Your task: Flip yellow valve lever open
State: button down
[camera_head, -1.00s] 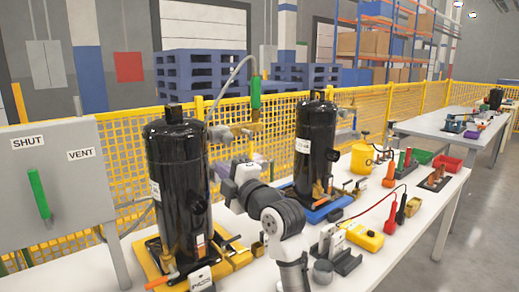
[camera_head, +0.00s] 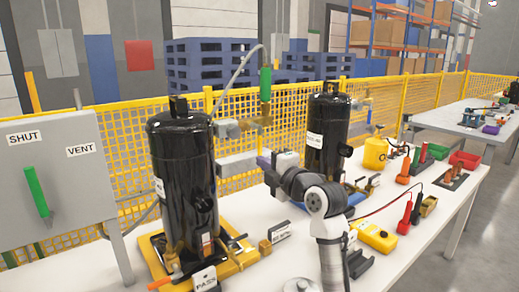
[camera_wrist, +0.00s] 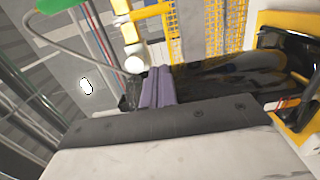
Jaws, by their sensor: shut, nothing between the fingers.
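A brass valve assembly (camera_head: 262,119) sits under a green hose fitting (camera_head: 265,85), to the right of the top of the near black compressor (camera_head: 185,185). In the wrist view, a yellow and brass fitting (camera_wrist: 138,15) with a white round end lies beyond my gripper (camera_wrist: 158,74). I cannot tell for certain which part is the yellow lever. The purple fingers are together and empty, a little apart from the fitting as far as I can tell. The black compressor shows to their right in the wrist view. In the head view, my fingertips are hard to make out.
A grey panel (camera_head: 55,180) labelled SHUT and VENT stands at the left. A second black compressor (camera_head: 327,140) stands behind my arm. A yellow mesh fence (camera_head: 395,100) runs behind the table (camera_head: 420,225). Red and black probes and a yellow meter (camera_head: 374,236) lie right.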

aim_at(259, 150)
jog(key=shift+w+a+p, duration=0.2)
jog(key=shift+w+p, duration=0.3)
jog(key=shift+w, duration=1)
jog(key=shift+w+a+p, duration=0.25)
jog(key=shift+w+p, duration=0.3)
jog(key=shift+w, duration=1)
jog(key=shift+w+a+p, duration=0.2)
jog(key=shift+w+p, duration=0.3)
jog(key=shift+w, duration=1)
